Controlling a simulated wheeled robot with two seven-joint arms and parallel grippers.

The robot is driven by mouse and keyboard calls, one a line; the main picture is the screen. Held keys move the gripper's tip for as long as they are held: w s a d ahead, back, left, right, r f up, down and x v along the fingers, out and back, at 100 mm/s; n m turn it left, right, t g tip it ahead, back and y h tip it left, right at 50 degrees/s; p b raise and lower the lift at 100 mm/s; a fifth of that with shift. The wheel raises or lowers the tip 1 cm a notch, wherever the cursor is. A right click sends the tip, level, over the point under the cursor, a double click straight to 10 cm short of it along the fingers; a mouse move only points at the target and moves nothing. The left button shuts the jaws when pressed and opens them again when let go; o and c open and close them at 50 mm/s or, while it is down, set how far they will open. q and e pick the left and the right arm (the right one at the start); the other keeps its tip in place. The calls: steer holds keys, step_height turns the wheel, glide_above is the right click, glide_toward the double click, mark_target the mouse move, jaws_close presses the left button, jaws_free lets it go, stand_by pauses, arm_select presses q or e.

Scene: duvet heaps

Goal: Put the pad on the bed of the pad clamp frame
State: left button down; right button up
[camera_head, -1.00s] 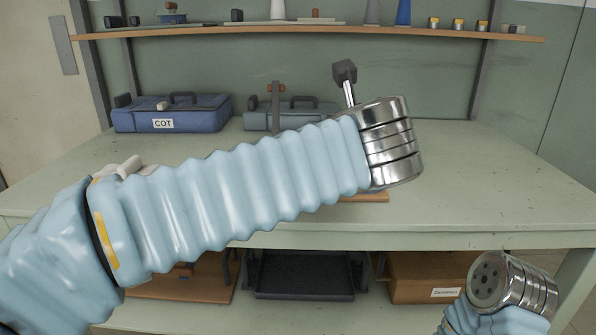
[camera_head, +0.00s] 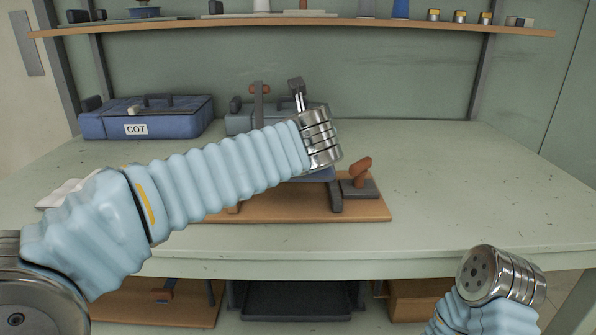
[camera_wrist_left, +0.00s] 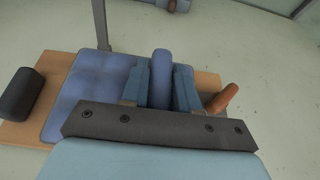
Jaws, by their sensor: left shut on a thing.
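The pad clamp frame stands on a wooden board (camera_head: 375,208) on the bench, with a dark grey upright and an orange lever (camera_head: 360,172) at its right. In the left wrist view a blue quilted pad (camera_wrist_left: 85,95) lies over the board, beside the fingers. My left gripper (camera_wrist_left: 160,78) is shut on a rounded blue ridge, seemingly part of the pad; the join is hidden. In the head view its fingers are hidden behind my forearm, and only a blue edge (camera_head: 320,176) shows below the wrist. My right wrist shows at lower right, without visible fingers.
A blue case labelled COT (camera_head: 180,120) and a grey-blue case (camera_head: 240,122) stand at the back. A white item (camera_head: 62,192) lies at the left edge. The bench's right side (camera_head: 460,180) is clear. A dark tray (camera_head: 295,298) sits on the lower shelf.

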arm_select(q)
steer(key=shift+w+a+f, duration=0.2)
steer(key=shift+w+f, duration=0.2)
steer(key=shift+f, duration=0.15)
steer(key=shift+w+a+f, duration=0.15)
steer(key=shift+w+f, duration=0.25)
steer(key=shift+f, duration=0.15)
steer(key=f, duration=0.1)
steer(key=w+f+b, duration=0.1)
steer(key=f+b, duration=0.1)
steer(key=f, duration=0.1)
steer(key=shift+w+a, duration=0.2)
steer(key=shift+a, duration=0.1)
steer(key=shift+f, duration=0.3)
steer(key=shift+f, duration=0.2)
steer(key=c, duration=0.8)
jaws_free()
steer(key=shift+c, duration=0.2)
steer(key=shift+r, duration=0.2)
steer(key=v, duration=1.2)
